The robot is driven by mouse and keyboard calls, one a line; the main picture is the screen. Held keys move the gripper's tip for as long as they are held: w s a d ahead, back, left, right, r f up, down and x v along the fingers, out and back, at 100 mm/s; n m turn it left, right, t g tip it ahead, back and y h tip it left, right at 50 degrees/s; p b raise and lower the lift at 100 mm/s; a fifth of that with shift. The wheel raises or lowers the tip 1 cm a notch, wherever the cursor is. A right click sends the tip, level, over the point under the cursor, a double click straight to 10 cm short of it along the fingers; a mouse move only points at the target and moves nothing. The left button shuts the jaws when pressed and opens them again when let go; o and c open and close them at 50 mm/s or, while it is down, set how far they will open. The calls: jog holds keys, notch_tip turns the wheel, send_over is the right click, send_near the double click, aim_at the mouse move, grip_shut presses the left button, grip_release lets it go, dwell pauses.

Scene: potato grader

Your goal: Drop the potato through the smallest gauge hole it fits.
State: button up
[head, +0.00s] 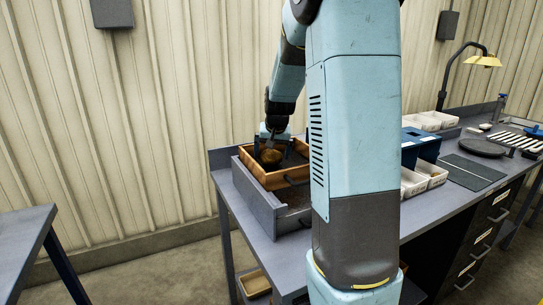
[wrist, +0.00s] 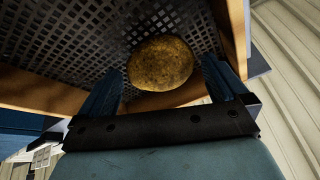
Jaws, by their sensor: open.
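A brown, roundish potato (wrist: 160,60) lies in a wooden-sided tray (wrist: 52,91) with a dark mesh floor. In the head view the potato (head: 271,156) is at the tray's back left, under my gripper (head: 272,143). In the wrist view my gripper (wrist: 160,72) is open, with one blue finger on each side of the potato and visible space beside it. I cannot tell whether either finger touches it. The wooden tray (head: 284,180) sits on a grey open-topped box. I cannot make out any gauge hole in these views.
The grey box (head: 258,206) stands at the left end of a long grey bench. My arm hides part of the bench. To the right are a blue box (head: 421,146), white bins (head: 432,174), a dark mat (head: 470,172), a round dark plate (head: 482,147) and a lamp (head: 484,61).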

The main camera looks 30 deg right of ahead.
jog(key=d+v, duration=0.1)
jog(key=v, duration=0.9)
jog(key=s+a+n, duration=0.1)
jog(key=s+a, duration=0.4)
jog(key=s, duration=0.4)
jog(key=s+a+r+n, duration=0.1)
jog(key=s+a, duration=0.4)
jog(key=s, duration=0.5)
jog(key=s+a+n+t, duration=0.1)
jog(key=s+a+n, duration=0.2)
jog(key=s, duration=0.6)
jog(key=shift+s+a+r+y, duration=0.3)
jog(key=shift+s+a+y, duration=0.1)
jog(key=shift+a, duration=0.8)
